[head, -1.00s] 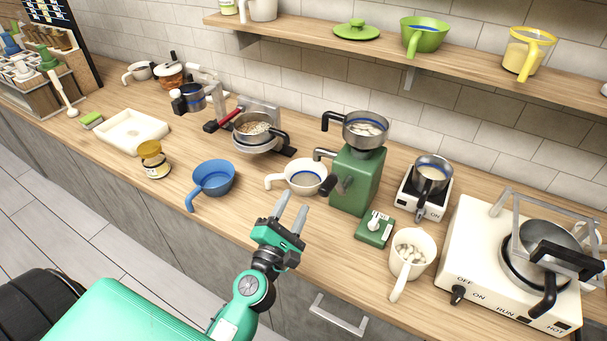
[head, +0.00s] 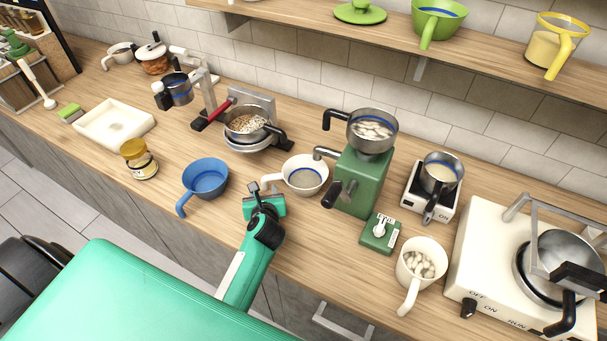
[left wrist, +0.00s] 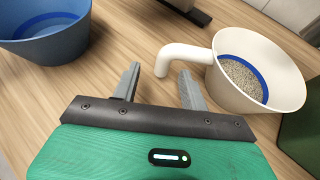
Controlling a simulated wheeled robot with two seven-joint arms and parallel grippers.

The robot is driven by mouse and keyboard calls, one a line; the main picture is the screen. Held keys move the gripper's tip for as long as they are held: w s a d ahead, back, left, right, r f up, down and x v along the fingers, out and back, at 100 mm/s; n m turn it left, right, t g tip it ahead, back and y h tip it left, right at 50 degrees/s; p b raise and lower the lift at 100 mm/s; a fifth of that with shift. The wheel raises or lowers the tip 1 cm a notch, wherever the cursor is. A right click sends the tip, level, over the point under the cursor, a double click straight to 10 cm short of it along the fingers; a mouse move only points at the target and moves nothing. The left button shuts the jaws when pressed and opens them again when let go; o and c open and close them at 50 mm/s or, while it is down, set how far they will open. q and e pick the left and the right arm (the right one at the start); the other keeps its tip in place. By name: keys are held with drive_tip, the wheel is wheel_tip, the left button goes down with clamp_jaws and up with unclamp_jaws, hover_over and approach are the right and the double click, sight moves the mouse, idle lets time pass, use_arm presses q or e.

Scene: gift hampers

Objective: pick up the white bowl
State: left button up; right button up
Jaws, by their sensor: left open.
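The white bowl (head: 304,176) stands upright on the wooden counter, left of the green grinder. It has a side handle pointing left and a blue band inside. In the left wrist view the white bowl (left wrist: 285,88) is at the right, with grey grains in it. My left gripper (head: 263,187) is open and empty, at the left end of the bowl's handle. In the left wrist view the handle's bent end shows between the fingertips (left wrist: 160,72); I cannot tell whether they touch it. My right gripper is not in view.
A blue pan (head: 206,178) stands close left of my gripper. The green grinder (head: 361,180) is just right of the bowl, and a metal pan of beans (head: 246,122) is behind. A small green box (head: 380,233) and a white cup (head: 422,262) stand at front right.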

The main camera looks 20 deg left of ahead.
sight(265, 186)
use_arm(q)
drive_tip(key=shift+p+x, duration=0.3)
drive_tip(key=shift+x, duration=0.75)
drive_tip(key=p+x, duration=0.1)
drive_tip(key=x, duration=0.3)
drive_tip(key=shift+w+d, duration=0.1)
drive_tip(key=shift+w, duration=0.05)
drive_tip(key=shift+w+f, duration=0.1)
drive_tip(key=shift+w, duration=0.1)
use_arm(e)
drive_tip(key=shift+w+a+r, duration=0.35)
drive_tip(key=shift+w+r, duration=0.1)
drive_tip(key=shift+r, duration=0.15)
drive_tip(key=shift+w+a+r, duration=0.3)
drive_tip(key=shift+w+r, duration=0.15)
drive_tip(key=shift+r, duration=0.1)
use_arm(q)
drive_tip(key=shift+f, duration=0.1)
clamp_jaws()
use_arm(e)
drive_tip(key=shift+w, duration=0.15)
